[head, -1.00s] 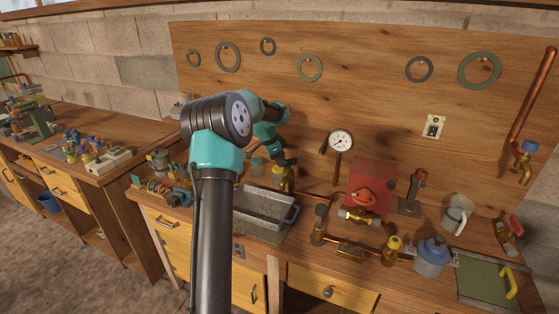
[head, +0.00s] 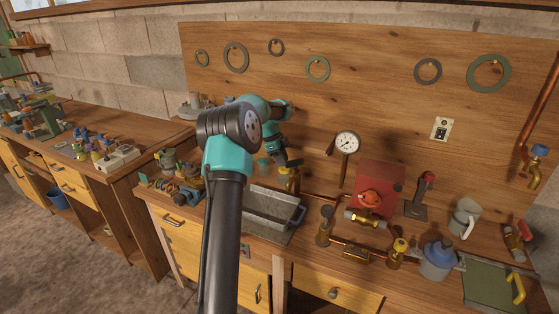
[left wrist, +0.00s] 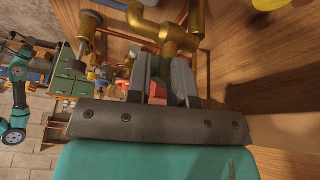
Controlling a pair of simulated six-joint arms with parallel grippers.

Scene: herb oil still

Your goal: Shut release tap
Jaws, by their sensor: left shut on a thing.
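The release tap appears to be the brass fitting (head: 292,184) at the back right of the metal trough. My left gripper (head: 292,164) is right at its top and hides part of it. In the left wrist view, brass pipework (left wrist: 170,38) stands just beyond the fingers. My left gripper (left wrist: 166,82) is shut there on a red piece (left wrist: 155,89), which looks like the tap's handle. The fingers hide most of this piece, so its exact angle is unclear. My right gripper is not clearly seen in either view.
The grey trough (head: 250,216) stands in front of the tap. Small tools and parts (head: 178,190) lie left of my arm. The wooden backboard (head: 390,110) rises close behind.

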